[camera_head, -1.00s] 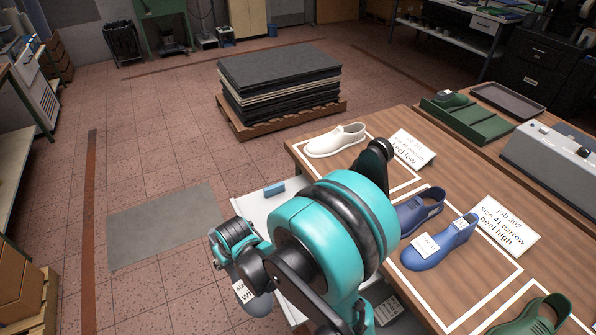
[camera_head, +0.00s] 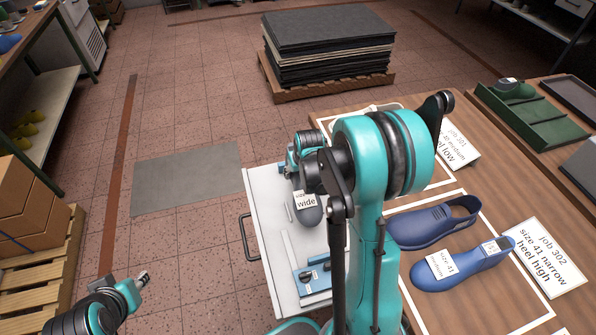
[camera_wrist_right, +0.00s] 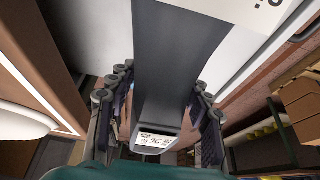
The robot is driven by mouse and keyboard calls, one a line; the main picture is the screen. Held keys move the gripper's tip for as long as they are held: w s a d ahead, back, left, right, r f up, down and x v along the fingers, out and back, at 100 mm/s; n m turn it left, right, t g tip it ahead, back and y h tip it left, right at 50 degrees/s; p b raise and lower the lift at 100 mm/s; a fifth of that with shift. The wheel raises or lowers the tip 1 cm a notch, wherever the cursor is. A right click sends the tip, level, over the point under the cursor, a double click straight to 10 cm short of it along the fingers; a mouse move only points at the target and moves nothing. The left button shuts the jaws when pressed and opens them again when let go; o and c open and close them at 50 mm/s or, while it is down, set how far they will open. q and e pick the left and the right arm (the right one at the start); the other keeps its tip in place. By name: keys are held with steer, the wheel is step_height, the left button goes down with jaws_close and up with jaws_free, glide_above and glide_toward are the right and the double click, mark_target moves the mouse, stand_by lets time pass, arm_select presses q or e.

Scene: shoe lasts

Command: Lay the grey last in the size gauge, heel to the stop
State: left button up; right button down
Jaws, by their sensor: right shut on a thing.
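A grey last (camera_head: 308,212) with a white label reading "wide" hangs from my right gripper (camera_head: 306,150), above a white drawer-like surface. The right wrist view shows the grey last (camera_wrist_right: 170,60) between the two fingers of my right gripper (camera_wrist_right: 158,105), its label near the fingers. My right arm hides part of the white surface and bench. I cannot make out the size gauge or its stop for certain; a blue piece with dark parts (camera_head: 316,280) lies on the white surface below the last. My left gripper (camera_head: 143,279) is at the lower left, over the floor, away from the last.
A stack of dark sheets (camera_head: 328,45) stands on a pallet behind.

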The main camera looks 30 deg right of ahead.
steer(key=shift+a+f+b, duration=0.1)
steer(key=shift+f+b, duration=2.85)
steer(key=shift+f, duration=0.55)
steer(key=shift+f, duration=0.2)
steer(key=c, duration=0.6)
jaws_free()
steer(key=shift+s, duration=0.1)
steer(key=shift+r, duration=0.15)
steer(key=v, duration=1.1)
steer(key=shift+s+r, duration=0.25)
steer(key=shift+r, duration=0.1)
